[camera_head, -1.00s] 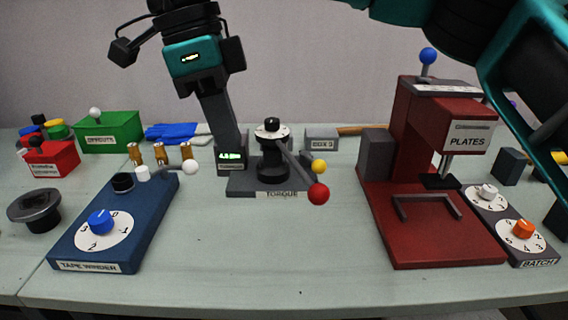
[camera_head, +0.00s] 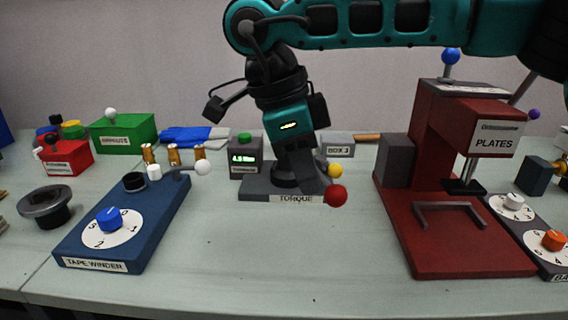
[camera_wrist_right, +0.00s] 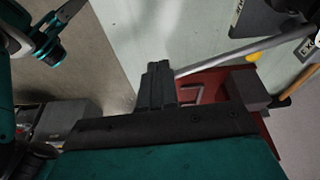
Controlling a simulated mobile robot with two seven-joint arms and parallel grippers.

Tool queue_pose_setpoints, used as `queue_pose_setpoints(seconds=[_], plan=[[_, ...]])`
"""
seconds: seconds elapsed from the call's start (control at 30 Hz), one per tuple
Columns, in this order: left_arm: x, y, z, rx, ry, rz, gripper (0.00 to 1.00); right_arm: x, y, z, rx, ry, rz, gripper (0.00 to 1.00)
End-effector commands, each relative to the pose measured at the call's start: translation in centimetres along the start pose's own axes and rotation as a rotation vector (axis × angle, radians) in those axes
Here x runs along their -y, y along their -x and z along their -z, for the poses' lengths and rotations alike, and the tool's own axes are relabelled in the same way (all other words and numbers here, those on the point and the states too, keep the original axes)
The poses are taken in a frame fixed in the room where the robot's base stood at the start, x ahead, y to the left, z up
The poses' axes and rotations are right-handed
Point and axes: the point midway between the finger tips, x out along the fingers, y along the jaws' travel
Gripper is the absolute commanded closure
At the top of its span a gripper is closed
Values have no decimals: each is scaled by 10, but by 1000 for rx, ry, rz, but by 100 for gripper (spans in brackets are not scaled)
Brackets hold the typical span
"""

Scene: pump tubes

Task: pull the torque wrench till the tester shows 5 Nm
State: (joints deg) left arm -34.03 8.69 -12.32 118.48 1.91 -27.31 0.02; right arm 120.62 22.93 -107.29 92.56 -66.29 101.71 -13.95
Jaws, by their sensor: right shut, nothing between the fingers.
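The torque tester's dark base (camera_head: 255,194) stands at the middle back of the table. Its display box (camera_head: 245,160) has green digits too small to read surely. The wrench's red ball end (camera_head: 336,196) points to the front right. My right gripper (camera_head: 315,190) is shut and empty, pointing down in front of the tester and hiding its dial and most of the wrench rod. In the right wrist view its fingers (camera_wrist_right: 157,85) are together, and a grey rod (camera_wrist_right: 240,53), apparently the wrench, runs from beside them. A teal gripper (camera_wrist_right: 50,45), apparently my left, shows there with unclear jaws.
A red press (camera_head: 470,240) stands to the right, and a blue tape winder (camera_head: 125,225) to the left. A yellow ball (camera_head: 335,170) and a grey box (camera_head: 335,150) are right behind the wrench. The table's front middle is clear.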

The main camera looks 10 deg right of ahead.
Motion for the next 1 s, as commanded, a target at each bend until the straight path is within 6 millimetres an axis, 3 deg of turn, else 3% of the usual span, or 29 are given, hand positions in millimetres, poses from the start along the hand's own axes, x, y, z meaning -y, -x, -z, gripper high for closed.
queue_pose_setpoints(seconds=[0.47, 0.8, 1.0], plan=[[0, 0, 0, -1, 0, 0, 100, 0, -3, 6, 1, 5, 0, 100], [0, 4, 7, -2, 0, 0, 100, 5, -12, 35, 2, 142, 41, 100], [0, 4, 7, -2, 0, 0, 100, 6, -13, 37, -1, 154, 46, 100]])
